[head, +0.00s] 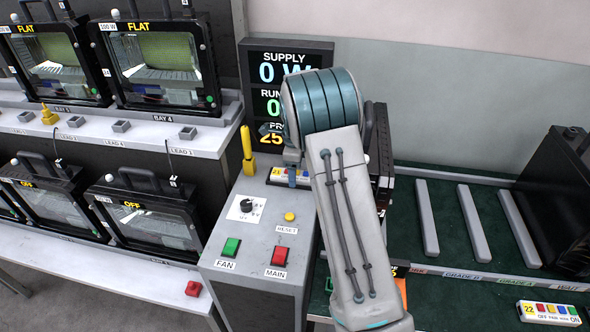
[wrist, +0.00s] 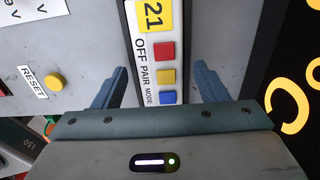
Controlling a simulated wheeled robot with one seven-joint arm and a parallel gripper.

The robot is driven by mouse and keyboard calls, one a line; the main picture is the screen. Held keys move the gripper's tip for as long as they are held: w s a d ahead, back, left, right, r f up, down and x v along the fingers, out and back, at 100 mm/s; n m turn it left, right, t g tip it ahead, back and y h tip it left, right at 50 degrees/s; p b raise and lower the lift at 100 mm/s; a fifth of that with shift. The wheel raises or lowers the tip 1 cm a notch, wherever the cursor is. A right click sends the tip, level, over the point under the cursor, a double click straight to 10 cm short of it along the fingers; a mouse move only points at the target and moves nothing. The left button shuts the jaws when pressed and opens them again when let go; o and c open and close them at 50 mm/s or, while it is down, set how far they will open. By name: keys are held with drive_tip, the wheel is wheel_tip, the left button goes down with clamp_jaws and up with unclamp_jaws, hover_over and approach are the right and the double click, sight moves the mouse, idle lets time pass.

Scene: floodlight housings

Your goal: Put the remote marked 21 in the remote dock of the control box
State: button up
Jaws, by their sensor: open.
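The remote marked 21 (wrist: 160,48) is a white bar with a yellow number label and red, yellow and blue buttons in the wrist view. Part of it shows in the head view (head: 283,174), at the back of the grey control box (head: 236,209). A narrow dark edge runs beside it; I cannot tell whether it is fully seated in the dock. My gripper (wrist: 158,85) is open, one finger on each side of the remote, with gaps visible. My arm hides the remote's right part in the head view.
A second remote marked 22 (head: 549,313) lies on the green bench at right. A yellow upright probe (head: 247,150) stands left of my gripper. The supply display (head: 266,75) is behind. Floodlight housings (head: 165,62) fill the left racks.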

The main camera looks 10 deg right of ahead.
wheel_tip(320, 180, up, 11)
drive_tip(key=s+r+n, duration=0.6)
drive_tip(key=s, duration=0.3)
drive_tip(key=s+f+n+t, duration=0.2)
drive_tip(key=s+n, duration=1.4)
drive_tip(key=s, duration=0.9)
drive_tip(key=shift+t, duration=0.5)
